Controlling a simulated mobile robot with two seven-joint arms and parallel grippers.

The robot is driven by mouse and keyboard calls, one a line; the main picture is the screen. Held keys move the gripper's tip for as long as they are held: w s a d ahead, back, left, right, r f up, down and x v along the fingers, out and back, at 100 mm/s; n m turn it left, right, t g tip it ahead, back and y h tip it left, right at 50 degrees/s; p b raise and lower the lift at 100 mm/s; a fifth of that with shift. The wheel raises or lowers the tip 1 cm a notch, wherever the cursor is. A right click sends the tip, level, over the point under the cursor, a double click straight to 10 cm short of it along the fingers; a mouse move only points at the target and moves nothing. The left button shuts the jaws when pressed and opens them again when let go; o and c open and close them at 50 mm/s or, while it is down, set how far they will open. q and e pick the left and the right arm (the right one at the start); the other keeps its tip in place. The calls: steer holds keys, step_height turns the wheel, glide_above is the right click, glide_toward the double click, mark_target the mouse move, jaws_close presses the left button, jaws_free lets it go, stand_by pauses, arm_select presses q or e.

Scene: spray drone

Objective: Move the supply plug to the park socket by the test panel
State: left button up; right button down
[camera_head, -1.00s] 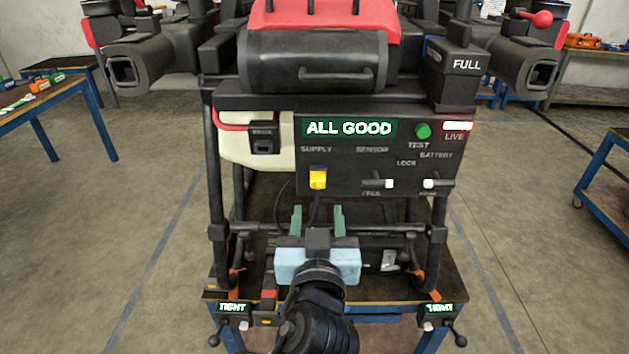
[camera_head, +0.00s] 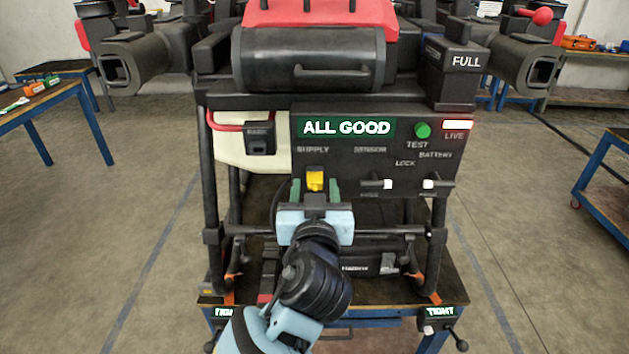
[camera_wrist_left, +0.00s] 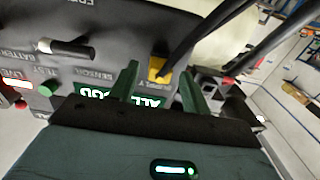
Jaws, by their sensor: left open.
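The yellow supply plug (camera_head: 315,179) sits under the SUPPLY label on the dark test panel (camera_head: 400,143). A dark cable runs from the plug in the left wrist view (camera_wrist_left: 158,69). My left gripper (camera_head: 315,185) is open, its green fingers on either side of the plug. The left wrist view shows the left gripper (camera_wrist_left: 158,72) with gaps between the fingers and the plug. The park socket appears to be the black box (camera_head: 260,141) on the pale tank left of the panel; its label is blurred. My right gripper is not in view.
The panel carries a green TEST button (camera_head: 423,130), white-tipped levers (camera_head: 388,184) and a lit ALL GOOD display (camera_head: 346,128). The drone frame's black uprights (camera_head: 208,185) flank the space. A red hose (camera_head: 222,124) loops by the black box.

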arm_select(q)
steer(key=shift+w, duration=0.6)
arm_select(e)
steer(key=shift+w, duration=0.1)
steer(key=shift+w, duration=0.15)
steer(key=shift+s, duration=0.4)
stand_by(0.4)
arm_select(q)
jaws_close()
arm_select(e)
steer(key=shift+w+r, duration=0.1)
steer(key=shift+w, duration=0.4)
